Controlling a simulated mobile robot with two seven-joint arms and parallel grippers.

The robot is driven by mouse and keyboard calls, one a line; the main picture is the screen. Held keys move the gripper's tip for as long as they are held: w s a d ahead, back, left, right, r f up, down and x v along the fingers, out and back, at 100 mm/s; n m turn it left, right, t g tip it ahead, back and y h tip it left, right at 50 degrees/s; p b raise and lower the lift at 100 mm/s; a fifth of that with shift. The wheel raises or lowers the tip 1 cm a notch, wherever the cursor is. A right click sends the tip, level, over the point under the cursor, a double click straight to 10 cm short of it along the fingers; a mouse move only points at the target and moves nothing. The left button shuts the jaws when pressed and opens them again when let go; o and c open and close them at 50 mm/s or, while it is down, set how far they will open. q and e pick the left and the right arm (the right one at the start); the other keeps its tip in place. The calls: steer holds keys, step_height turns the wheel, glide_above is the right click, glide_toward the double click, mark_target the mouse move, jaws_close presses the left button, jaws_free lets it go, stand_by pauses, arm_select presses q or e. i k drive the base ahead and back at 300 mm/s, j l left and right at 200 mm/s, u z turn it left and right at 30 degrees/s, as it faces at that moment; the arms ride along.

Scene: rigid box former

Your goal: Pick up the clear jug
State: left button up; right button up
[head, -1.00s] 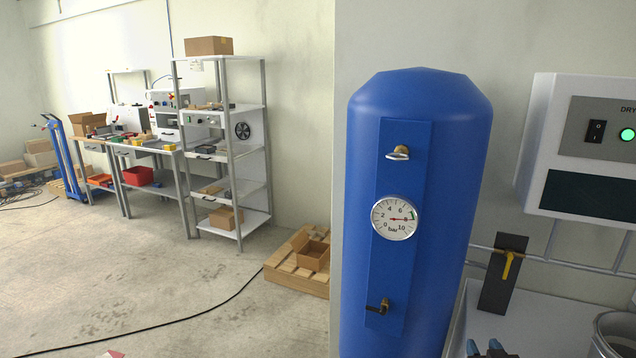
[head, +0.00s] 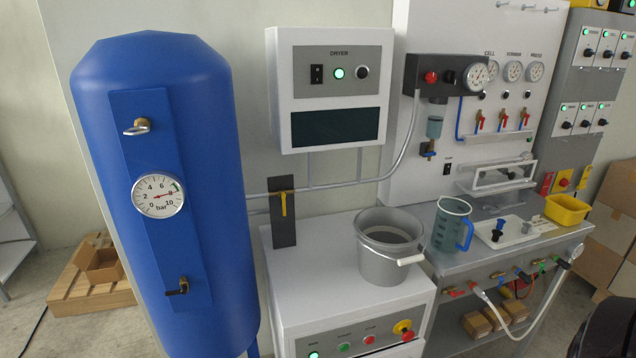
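The clear jug (head: 449,229) is a see-through, bluish measuring jug with dark marks on its side and a blue handle on its right. It stands upright on the grey metal bench (head: 480,262), to the right of a grey bucket (head: 386,258). Neither of my grippers shows in the head view. A dark shape at the lower right edge cannot be made out.
A white cabinet with buttons (head: 345,305) carries the bucket, left of the bench. A blue pressure tank (head: 205,240) stands at the left. Right of the jug are a white valve plate (head: 520,232) and a yellow bin (head: 567,210). Hoses hang at the bench front.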

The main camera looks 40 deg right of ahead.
mark_target(450, 223)
steer(key=z, duration=2.05)
steer(key=l+u, duration=0.1)
steer(key=u, duration=0.25)
steer(key=i+l+u, duration=0.1)
steer(key=u, duration=0.3)
steer(key=l+u, duration=0.1)
steer(key=u, duration=0.25)
steer(key=l+u, duration=0.55)
steer(key=l, duration=0.25)
steer(key=i, duration=0.05)
